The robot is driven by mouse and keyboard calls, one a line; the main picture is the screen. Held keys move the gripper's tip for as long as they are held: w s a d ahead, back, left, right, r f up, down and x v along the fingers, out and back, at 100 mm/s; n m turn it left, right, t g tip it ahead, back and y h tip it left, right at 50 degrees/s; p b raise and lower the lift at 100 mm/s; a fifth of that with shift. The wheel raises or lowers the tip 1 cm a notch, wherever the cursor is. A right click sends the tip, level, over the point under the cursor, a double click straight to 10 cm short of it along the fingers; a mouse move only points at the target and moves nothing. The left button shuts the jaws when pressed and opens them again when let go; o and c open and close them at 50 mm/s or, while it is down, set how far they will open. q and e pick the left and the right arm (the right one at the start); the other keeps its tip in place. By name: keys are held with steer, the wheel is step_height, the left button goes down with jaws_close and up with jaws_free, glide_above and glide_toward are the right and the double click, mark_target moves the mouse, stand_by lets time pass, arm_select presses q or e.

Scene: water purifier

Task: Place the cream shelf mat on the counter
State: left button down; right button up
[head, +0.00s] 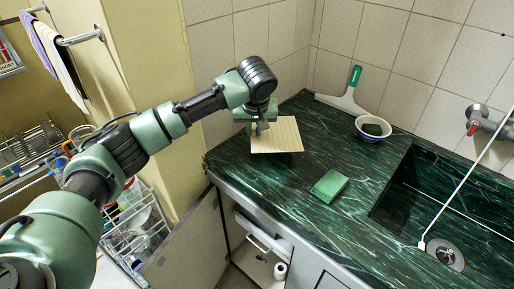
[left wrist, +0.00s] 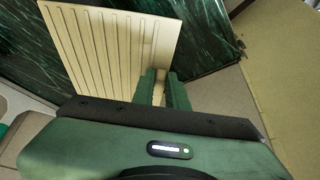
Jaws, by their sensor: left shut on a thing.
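The cream shelf mat (head: 278,136) is a ribbed, roughly square sheet over the back left end of the dark green marble counter (head: 310,214). My left gripper (head: 262,126) is shut on the mat's left edge. The ribbed mat (left wrist: 108,58) also shows in the left wrist view, with the left gripper's fingers (left wrist: 160,90) closed at its lower right edge. I cannot tell whether the mat touches the counter or is held just above it. My right gripper is in neither view.
A green box-like sponge (head: 329,186) lies on the counter near the front edge. A bowl (head: 373,128) and a squeegee (head: 347,95) are at the back by the tiled wall. The sink (head: 445,205) is at the right. An open cabinet door (head: 187,243) stands below.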

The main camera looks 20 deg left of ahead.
mark_target(254, 158)
arm_select(q)
step_height(254, 158, down, 8)
steer(key=shift+r, duration=0.1)
stand_by(0.4)
steer(key=c, duration=1.4)
jaws_free()
steer(key=v, duration=1.2)
